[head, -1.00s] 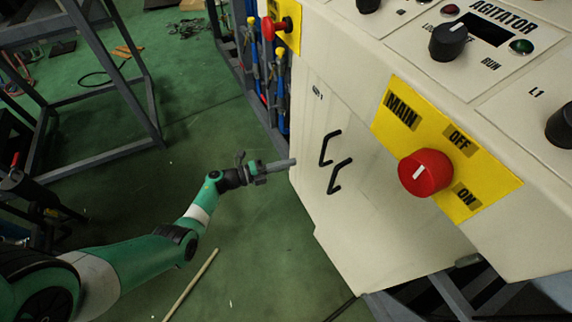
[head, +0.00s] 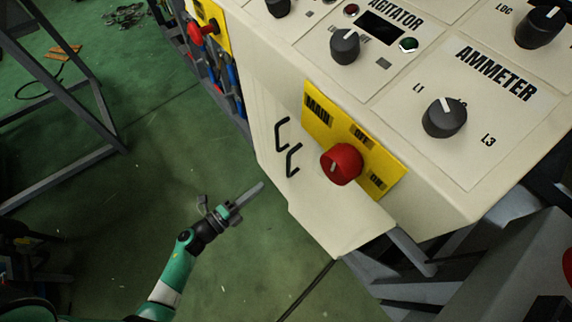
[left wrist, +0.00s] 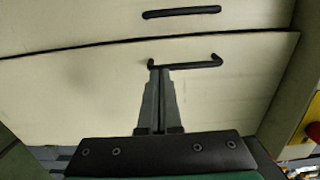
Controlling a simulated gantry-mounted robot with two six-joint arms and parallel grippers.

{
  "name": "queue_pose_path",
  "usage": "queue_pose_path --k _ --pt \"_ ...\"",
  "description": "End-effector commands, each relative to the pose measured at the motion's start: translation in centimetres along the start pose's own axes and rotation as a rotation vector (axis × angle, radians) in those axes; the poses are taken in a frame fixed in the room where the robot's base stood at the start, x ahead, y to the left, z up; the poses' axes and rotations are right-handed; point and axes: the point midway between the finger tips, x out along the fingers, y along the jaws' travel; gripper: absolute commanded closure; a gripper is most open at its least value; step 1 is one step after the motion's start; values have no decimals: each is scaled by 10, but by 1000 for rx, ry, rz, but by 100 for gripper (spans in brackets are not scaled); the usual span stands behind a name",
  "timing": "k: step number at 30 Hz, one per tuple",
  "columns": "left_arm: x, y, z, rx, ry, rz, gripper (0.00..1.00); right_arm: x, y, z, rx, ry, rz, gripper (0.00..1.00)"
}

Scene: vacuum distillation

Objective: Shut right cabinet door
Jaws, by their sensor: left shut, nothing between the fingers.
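The right cabinet door (head: 318,208) is the nearer cream panel on the cabinet front, with a black bar handle (head: 292,160). In the left wrist view the right door (left wrist: 75,105) is the lower panel, and its handle (left wrist: 188,64) lies across the fingertips. A dark seam separates it from the other door. It looks shut or nearly shut; I cannot tell whether it is fully flush. My left gripper (head: 258,188) is shut and empty, pointing towards the door. In the left wrist view its fingertips (left wrist: 160,72) overlap the handle's left end; contact is unclear.
The left door's handle (head: 281,134) is just beyond. Above the doors are a yellow MAIN plate with a red knob (head: 341,164) and a sloped control panel (head: 400,85). A grey metal frame (head: 75,160) stands at the left. Green floor (head: 160,200) around my left arm is clear.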

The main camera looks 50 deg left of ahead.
Motion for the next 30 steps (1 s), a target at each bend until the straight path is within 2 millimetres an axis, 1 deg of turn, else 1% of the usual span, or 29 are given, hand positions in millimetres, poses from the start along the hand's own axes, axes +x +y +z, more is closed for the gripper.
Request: queue_pose_path --k 1,9,12,15,18,21,30 --pt "10 3 -2 1 7 -3 100 -5 0 4 0 0 0 50" --pt "70 3 -1 2 5 -4 100 -19 0 18 0 0 0 50" --pt "89 3 -1 1 4 -3 100 -24 0 22 0 0 0 50" --pt "105 2 -1 1 3 -2 100 -27 0 25 0 0 0 50" --pt "115 1 -1 0 2 -2 100 -29 0 27 0 0 0 50" --pt "119 1 -1 0 1 1 100 -30 0 27 0 0 0 50" --pt "120 0 0 -1 1 1 100 -29 0 27 0 0 0 50"
